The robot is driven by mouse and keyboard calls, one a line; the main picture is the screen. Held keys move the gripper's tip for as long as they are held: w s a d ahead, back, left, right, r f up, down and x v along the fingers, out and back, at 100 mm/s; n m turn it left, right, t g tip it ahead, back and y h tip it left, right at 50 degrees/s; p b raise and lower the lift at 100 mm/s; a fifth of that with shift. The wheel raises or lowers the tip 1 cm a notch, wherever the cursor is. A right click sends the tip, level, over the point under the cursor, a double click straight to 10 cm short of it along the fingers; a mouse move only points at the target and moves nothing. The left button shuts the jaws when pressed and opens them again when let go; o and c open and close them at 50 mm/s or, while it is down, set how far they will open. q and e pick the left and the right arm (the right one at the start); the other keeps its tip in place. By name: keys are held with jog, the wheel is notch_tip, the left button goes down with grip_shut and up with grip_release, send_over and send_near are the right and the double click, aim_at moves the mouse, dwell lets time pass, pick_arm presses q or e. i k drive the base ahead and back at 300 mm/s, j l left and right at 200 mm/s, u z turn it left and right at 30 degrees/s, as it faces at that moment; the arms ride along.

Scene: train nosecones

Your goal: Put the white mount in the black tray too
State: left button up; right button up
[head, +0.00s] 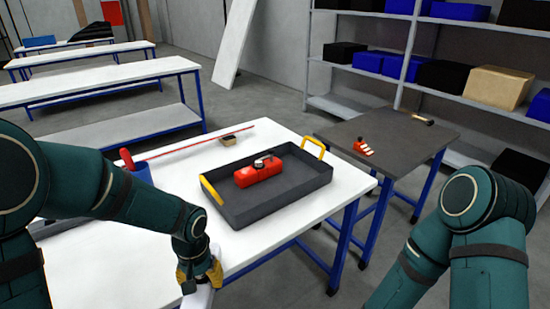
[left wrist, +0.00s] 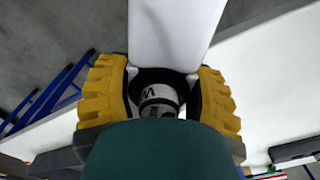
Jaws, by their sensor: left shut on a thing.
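The black tray (head: 290,205), with yellow handles, stands on the white table and holds a red part (head: 258,170) with a dark and silver piece on top. My left gripper (head: 202,280) is at the front edge of the table, in front of and left of the tray. It is shut on the white mount (head: 198,299), which is mostly hidden or cut off at the bottom of the head view. In the left wrist view the white mount (left wrist: 175,30) sticks out beyond the yellow fingers of my left gripper (left wrist: 160,90). My right gripper is out of view.
A blue cup (head: 138,173) with a red-handled thing, a long red strip (head: 200,142) and a small brush-like block (head: 236,136) lie left of and behind the tray. A grey table (head: 390,140) at right holds a red and white item (head: 363,147).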

aim_at(277, 194)
jog(key=l, duration=0.35)
jog(key=i+l+u, duration=0.1)
jog(key=l, duration=0.25)
jog(key=i+l, duration=0.2)
jog(key=i, duration=0.9)
